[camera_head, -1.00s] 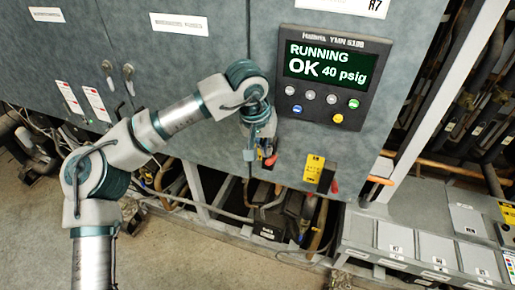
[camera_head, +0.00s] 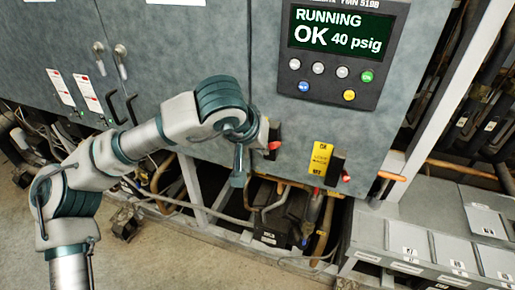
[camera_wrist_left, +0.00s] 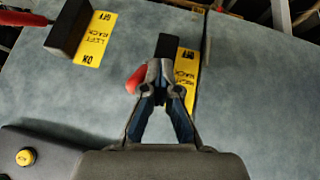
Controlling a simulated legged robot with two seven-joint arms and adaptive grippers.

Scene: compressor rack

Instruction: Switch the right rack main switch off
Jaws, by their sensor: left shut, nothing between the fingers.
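My left gripper (camera_wrist_left: 160,70) is shut and empty. Its fingertips are right beside the red handle, overlapping the label's edge in the picture. I cannot tell whether they touch. In the head view its fingers are hidden behind my wrist. My right gripper is in neither view.
Above is a display panel (camera_head: 341,50) reading RUNNING, OK, 40 psig. Pipes and hoses lie below the cabinet.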

